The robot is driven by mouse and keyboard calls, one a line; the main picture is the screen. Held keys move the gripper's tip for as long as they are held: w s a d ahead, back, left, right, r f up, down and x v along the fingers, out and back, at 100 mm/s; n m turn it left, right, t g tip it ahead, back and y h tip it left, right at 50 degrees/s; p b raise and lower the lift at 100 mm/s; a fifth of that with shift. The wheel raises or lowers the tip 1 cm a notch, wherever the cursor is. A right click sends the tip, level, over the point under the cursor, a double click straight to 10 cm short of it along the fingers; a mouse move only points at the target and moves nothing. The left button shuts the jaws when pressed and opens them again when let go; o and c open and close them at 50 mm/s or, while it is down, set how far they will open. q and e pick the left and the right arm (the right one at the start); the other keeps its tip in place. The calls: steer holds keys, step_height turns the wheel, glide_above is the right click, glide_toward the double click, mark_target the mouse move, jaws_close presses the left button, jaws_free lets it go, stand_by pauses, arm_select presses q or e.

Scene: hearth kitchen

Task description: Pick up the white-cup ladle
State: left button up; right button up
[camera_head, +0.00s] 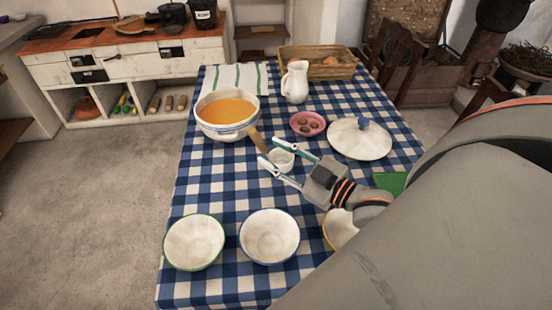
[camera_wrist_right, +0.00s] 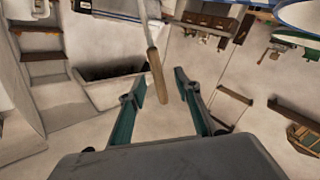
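The white-cup ladle shows its wooden handle (camera_head: 257,141) beside the soup pot and a white cup (camera_head: 281,159) low between my right gripper's fingers. In the wrist view, the wooden handle end (camera_wrist_right: 156,76) hangs from a pale shaft, near the gap between the fingertips and closer to the left one. My right gripper (camera_head: 268,152) is open, over the table right of the pot, its teal fingers spread. In the wrist view the right gripper (camera_wrist_right: 163,83) holds nothing. The ladle's cup is out of the wrist view. My left gripper is not in view.
A white pot (camera_head: 228,130) of orange soup stands behind left. A white jug (camera_head: 295,82), pink dish (camera_head: 308,124) and round lid (camera_head: 360,140) lie farther back. Several bowls, including a green-rimmed one (camera_head: 194,242) and a blue-rimmed one (camera_head: 269,237), stand in front.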

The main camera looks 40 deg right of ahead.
mark_target(264, 147)
steer(key=shift+d+x, duration=0.2)
steer(key=shift+x, duration=1.15)
steer(key=shift+d+x, duration=0.15)
steer(key=shift+x, duration=1.25)
steer(key=shift+w+f, duration=0.1)
steer(key=shift+f, duration=0.05)
jaws_close()
